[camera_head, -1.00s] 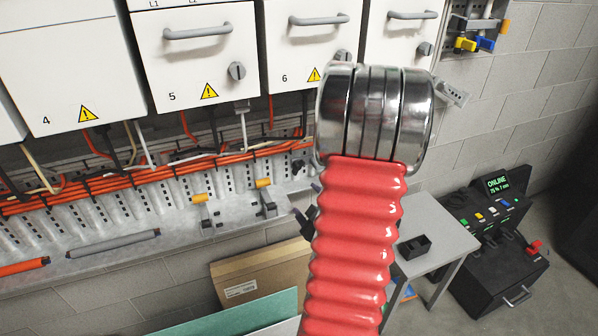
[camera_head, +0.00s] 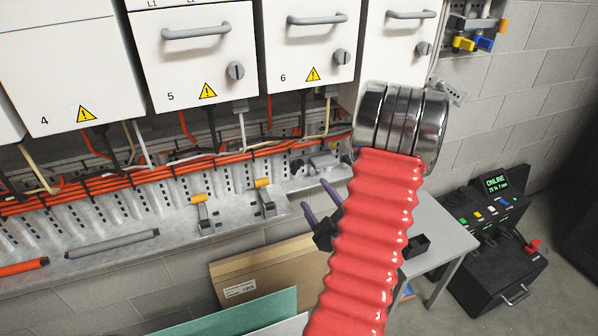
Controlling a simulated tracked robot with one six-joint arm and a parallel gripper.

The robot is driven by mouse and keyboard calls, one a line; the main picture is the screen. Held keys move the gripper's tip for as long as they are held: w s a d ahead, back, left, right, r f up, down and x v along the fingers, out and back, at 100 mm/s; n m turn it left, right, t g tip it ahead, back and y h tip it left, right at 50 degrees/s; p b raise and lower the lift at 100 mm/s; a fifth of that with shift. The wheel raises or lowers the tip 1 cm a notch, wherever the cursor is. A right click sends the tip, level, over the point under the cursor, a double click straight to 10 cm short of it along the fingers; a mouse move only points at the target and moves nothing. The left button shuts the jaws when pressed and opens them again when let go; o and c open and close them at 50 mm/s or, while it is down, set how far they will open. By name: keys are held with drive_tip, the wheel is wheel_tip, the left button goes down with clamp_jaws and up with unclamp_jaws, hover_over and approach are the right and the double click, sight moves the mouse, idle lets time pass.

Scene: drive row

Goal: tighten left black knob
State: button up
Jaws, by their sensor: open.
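My gripper (camera_head: 320,204) shows just left of my red ribbed arm cover, in front of the lower edge of the metal cable tray (camera_head: 110,220). Its two purple-grey fingers are apart, with nothing seen between them. A grey metal fitting (camera_head: 320,165) with a small dark round part (camera_head: 297,168) at its left end sits on the tray above the gripper. I cannot tell whether that dark part is the left black knob. The rotary knobs on the cabinet doors look grey: one on door 5 (camera_head: 235,71) and one on door 6 (camera_head: 341,57).
Two orange-handled latches (camera_head: 200,205) (camera_head: 265,192) stand on the tray left of the gripper. Orange and black cables (camera_head: 130,170) run above it. A small table (camera_head: 450,240) and a black console (camera_head: 490,240) stand at right.

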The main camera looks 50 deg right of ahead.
sight(298, 170)
drive_tip(key=x, duration=1.3)
drive_tip(key=shift+w+d, duration=0.15)
drive_tip(key=shift+w, duration=0.05)
drive_tip(key=shift+c, duration=0.4)
drive_tip(key=c, duration=1)
